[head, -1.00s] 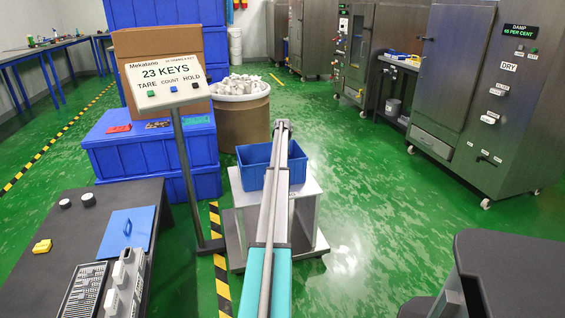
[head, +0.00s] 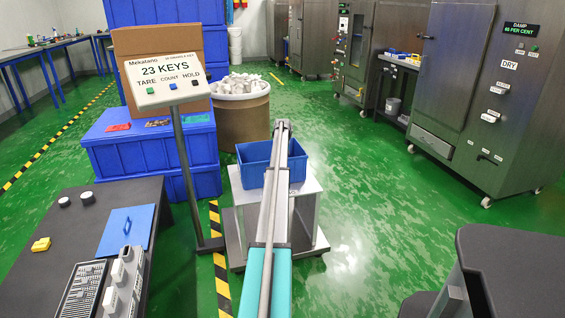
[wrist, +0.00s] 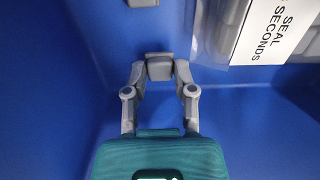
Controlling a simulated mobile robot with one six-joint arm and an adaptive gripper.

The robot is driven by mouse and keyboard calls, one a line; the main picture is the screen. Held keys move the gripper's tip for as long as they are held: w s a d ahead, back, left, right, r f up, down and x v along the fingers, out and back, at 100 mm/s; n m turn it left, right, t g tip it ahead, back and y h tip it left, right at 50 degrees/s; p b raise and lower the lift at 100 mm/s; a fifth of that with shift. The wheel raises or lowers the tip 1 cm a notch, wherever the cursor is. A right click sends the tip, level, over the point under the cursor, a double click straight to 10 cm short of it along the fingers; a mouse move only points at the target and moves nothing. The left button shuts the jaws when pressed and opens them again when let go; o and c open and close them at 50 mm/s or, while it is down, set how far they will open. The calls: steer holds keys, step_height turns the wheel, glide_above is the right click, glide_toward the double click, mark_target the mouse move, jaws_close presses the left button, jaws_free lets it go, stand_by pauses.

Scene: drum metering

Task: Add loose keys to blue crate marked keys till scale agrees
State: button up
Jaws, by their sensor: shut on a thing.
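The blue crate (head: 252,153) stands on the pale scale platform (head: 305,185); my arm covers part of it, and no keys marking shows. The scale display (head: 165,80) reads 23 KEYS. In the wrist view my gripper (wrist: 160,72) is shut on a grey key (wrist: 159,68) against blue surfaces that look like a crate interior (wrist: 235,125). Another grey piece (wrist: 142,2) shows at the top edge. My gripper is hidden in the head view. A drum (head: 240,108) behind the crate is heaped with pale loose keys (head: 238,84).
In the wrist view a clear bag with grey pieces and a label reading SEAL SECONDS (wrist: 272,30) lies at upper right. Left of the scale is a dark bench (head: 80,225) with a blue lid-like panel (head: 127,230). Steel cabinets (head: 480,100) line the right; green floor is open between.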

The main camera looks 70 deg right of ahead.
steer(key=shift+f+b, duration=0.85)
steer(key=shift+f, duration=0.1)
stand_by(0.7)
steer(key=o, duration=0.8)
steer(key=shift+r, duration=0.25)
step_height(320, 180, up, 14)
steer(key=p, duration=1.5)
steer(key=shift+r, duration=0.25)
stand_by(0.4)
